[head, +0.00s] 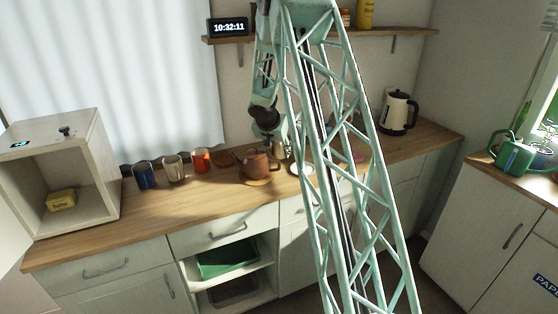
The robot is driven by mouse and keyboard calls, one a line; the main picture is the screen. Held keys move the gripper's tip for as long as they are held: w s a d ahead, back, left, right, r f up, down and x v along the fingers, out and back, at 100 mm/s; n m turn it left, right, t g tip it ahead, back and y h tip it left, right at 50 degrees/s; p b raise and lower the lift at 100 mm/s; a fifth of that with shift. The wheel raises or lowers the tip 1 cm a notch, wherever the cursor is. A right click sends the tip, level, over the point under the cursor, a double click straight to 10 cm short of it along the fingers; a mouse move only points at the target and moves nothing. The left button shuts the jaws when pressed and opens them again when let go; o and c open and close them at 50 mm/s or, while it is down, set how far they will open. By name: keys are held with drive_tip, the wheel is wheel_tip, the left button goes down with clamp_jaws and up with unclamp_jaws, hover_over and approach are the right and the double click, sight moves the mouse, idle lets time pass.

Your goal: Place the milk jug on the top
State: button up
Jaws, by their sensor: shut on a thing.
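My gripper (275,138) hangs over the back of the wooden counter, just above and behind a brown teapot. It is shut on a small silvery jug (281,151), which looks like the milk jug. The jug is close to the counter, partly hidden by the gripper and arm; I cannot tell whether it touches the wood. A white open-fronted box cabinet (76,129) stands at the left end of the counter. Its top carries a small dark object (65,131) and a label, with bare space around them.
The brown teapot (257,164) sits on a round wooden mat beside the jug. A kettle (397,113) stands at right. A shelf (400,32) with a clock (228,27) is above.

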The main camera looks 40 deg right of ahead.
sight(278, 155)
idle(0.3)
drive_tip(key=shift+f+b, duration=0.5)
drive_tip(key=shift+f, duration=1.35)
drive_tip(key=shift+f+b, duration=0.15)
drive_tip(key=shift+b, duration=0.15)
drive_tip(key=o, duration=1)
drive_tip(key=shift+p, duration=0.3)
drive_tip(key=shift+v, duration=1.15)
drive_tip(key=shift+p+v, duration=0.45)
drive_tip(key=shift+v, duration=4.55)
drive_tip(key=shift+w, duration=0.1)
